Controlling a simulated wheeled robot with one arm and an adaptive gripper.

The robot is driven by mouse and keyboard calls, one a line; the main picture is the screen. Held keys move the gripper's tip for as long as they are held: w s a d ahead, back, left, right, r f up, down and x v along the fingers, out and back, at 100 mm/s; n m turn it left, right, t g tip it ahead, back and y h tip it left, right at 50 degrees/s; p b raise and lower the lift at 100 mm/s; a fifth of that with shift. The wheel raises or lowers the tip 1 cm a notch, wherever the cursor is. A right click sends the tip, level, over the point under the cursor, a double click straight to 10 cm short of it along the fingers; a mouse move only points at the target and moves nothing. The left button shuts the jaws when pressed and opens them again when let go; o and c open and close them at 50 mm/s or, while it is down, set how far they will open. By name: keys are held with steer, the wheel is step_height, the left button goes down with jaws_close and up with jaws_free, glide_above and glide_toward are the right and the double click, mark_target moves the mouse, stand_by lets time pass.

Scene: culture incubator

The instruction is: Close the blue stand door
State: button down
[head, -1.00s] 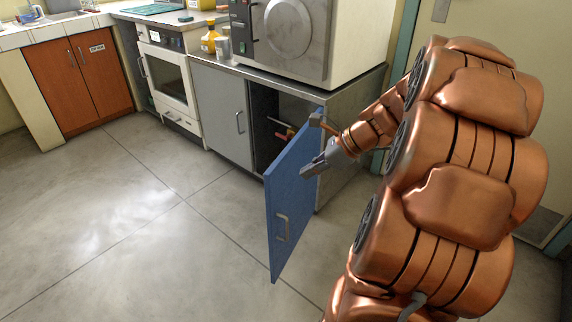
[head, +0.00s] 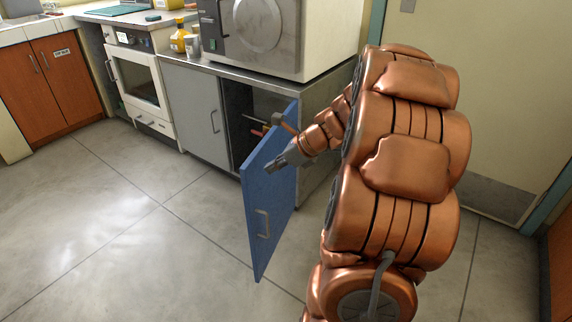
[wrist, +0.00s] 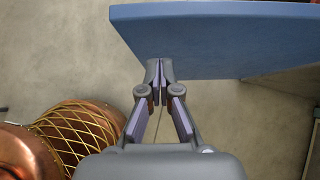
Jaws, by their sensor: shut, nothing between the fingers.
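The blue stand door (head: 268,200) stands wide open, swung out from the grey metal stand (head: 318,165). Its handle (head: 262,223) is low on the face toward the left of the head view. My gripper (head: 270,167) is shut and empty, its tips at the upper part of the door in the head view. In the wrist view the door (wrist: 225,40) crosses the top, seen along its edge, and the tips of my gripper (wrist: 160,65) are close below it. I cannot tell whether they touch it.
The stand's grey left door (head: 195,110) is closed beside a dark open compartment (head: 240,120) with reddish items. An incubator (head: 265,30) and bottles (head: 180,38) stand on top. A white oven (head: 138,85) is further left. The floor (head: 130,220) in front is clear.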

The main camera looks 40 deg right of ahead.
mark_target(254, 168)
steer(key=shift+w+a+b, duration=0.2)
steer(key=shift+w+a, duration=0.15)
steer(key=shift+w, duration=0.3)
steer(key=shift+w+a+b, duration=0.15)
steer(key=shift+w+a, duration=0.15)
steer(key=shift+w, duration=0.3)
steer(key=shift+w+a+r, duration=0.1)
steer(key=shift+w+r, duration=0.05)
steer(key=shift+w, duration=0.05)
